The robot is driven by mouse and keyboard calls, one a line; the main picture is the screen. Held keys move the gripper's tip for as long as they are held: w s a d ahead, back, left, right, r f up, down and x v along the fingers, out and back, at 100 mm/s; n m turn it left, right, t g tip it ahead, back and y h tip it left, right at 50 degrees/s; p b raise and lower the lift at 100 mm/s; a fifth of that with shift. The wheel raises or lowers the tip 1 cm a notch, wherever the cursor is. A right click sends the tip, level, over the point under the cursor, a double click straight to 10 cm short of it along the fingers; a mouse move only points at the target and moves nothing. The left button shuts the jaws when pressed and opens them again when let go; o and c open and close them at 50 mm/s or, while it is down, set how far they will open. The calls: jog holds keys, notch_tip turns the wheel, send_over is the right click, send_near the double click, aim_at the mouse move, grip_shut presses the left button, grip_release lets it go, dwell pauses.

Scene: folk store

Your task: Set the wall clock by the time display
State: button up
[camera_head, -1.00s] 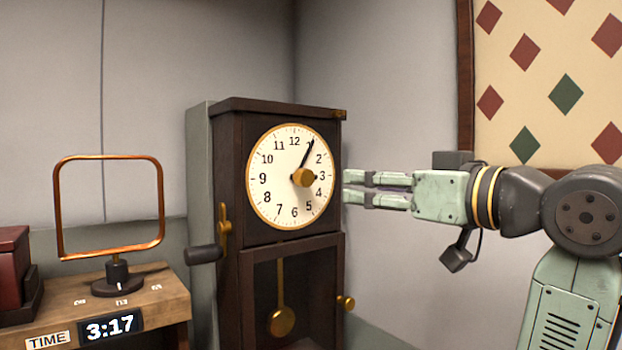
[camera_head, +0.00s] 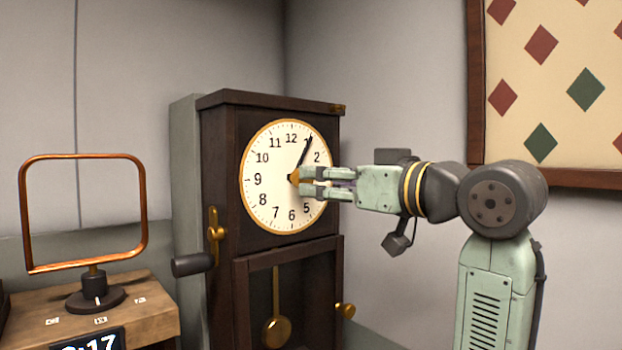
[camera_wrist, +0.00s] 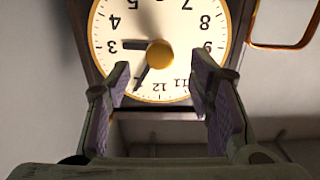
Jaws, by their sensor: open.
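The wall clock (camera_head: 262,215) is a dark wooden case with a cream dial. Its long hand (camera_head: 305,150) points near 1. In the wrist view, where the dial is upside down, the shorter hand (camera_wrist: 134,45) points at 3. A brass knob (camera_wrist: 159,55) sits at the dial's centre. The time display (camera_head: 98,343) at lower left is cut by the frame edge, with 17 legible. My gripper (camera_head: 303,182) is open in front of the dial. Its fingertips are on either side of the knob in the wrist view (camera_wrist: 160,76); contact cannot be told.
A copper square loop (camera_head: 143,205) stands on a dial base on the wooden counter (camera_head: 150,310) at left. A crank handle (camera_head: 193,264) juts from the clock's left side. A small brass knob (camera_head: 345,310) is on the lower door, with the pendulum (camera_head: 276,330) inside. A diamond-patterned panel (camera_head: 560,80) hangs at right.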

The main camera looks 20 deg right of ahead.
jog(key=shift+x, duration=2.3)
jog(key=shift+w, duration=0.1)
jog(key=shift+c, duration=0.3)
jog(key=c, duration=0.7)
